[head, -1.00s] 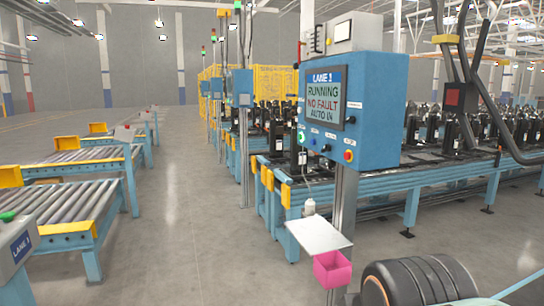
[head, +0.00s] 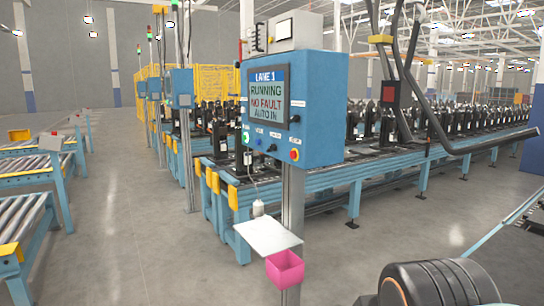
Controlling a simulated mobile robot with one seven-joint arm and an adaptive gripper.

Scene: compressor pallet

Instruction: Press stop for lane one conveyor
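The blue lane 1 control box (head: 318,112) stands on a grey post in the middle of the head view. Its screen (head: 267,95) reads "LANE 1", "RUNNING", "NO FAULT", "AUTO IN". Below the screen is a row of controls. A green-lit button (head: 246,137) is at the left end, and a black knob (head: 271,147) is further right. The small labels are too small to read surely. My gripper is not in view; a dark rounded part at the bottom right seems to be my arm.
A white shelf (head: 265,237) and a pink bin (head: 286,270) stick out from the post below the box. A blue conveyor line (head: 385,187) with black parts runs behind it. Roller conveyors (head: 20,222) stand at the left. Open floor (head: 130,230) lies between.

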